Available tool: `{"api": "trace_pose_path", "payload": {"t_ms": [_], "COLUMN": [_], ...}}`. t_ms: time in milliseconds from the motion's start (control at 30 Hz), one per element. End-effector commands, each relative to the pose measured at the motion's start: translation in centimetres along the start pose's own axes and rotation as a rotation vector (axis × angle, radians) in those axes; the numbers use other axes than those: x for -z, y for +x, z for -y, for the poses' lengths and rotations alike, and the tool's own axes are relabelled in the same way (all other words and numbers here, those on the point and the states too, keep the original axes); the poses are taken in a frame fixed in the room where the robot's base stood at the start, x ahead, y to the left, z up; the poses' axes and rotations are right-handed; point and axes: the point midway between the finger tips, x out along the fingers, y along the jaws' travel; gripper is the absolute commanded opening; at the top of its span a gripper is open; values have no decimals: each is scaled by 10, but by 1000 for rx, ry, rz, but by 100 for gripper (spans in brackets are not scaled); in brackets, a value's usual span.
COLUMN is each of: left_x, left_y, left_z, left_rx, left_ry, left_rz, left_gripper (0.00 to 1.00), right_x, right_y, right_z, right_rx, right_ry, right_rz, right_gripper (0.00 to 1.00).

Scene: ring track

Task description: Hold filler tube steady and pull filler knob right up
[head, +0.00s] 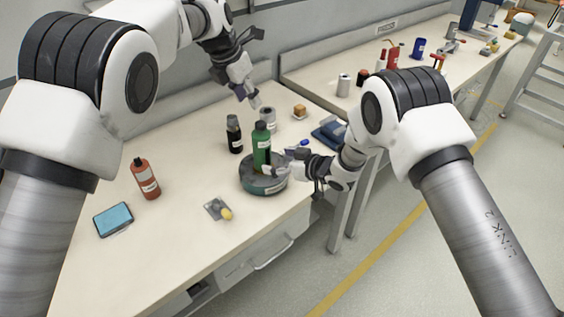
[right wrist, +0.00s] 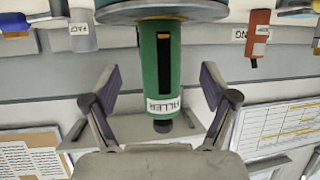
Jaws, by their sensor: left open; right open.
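The green filler tube (head: 262,154) stands upright on a round grey-green base (head: 250,184) near the table's front edge. The right wrist view shows the tube (right wrist: 156,75) upside down, with a dark slot and a FILLER label. The dark filler knob (right wrist: 163,126) is at its end, at the tube's top (head: 260,126) in the head view. My right gripper (head: 281,158) is open beside the tube; in the wrist view its fingers (right wrist: 161,90) lie either side of it, with gaps. My left gripper (head: 246,97) is open and empty, above and behind the tube.
A black bottle (head: 234,136) and a grey can (head: 268,117) stand close behind the tube. A blue tray (head: 329,134) lies to the right.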

Motion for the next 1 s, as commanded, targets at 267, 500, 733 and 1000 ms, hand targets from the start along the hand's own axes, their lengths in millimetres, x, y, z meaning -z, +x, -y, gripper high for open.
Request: {"api": "trace_pose_path", "payload": {"t_ms": [267, 500, 733, 1000], "left_x": [0, 0, 0, 0], "left_y": [0, 0, 0, 0], "left_z": [0, 0, 0, 0], "left_rx": [0, 0, 0, 0], "left_ry": [0, 0, 0, 1], "left_rz": [0, 0, 0, 0], "left_gripper": [42, 42, 42, 52], "right_x": [-2, -2, -2, -2], "right_y": [50, 69, 69, 69], "right_z": [1, 0, 0, 0], "right_rx": [0, -1, -2, -2], "right_ry": [2, 2, 3, 4], "right_rz": [1, 3, 3, 4], "right_gripper": [85, 85, 67, 10]}}
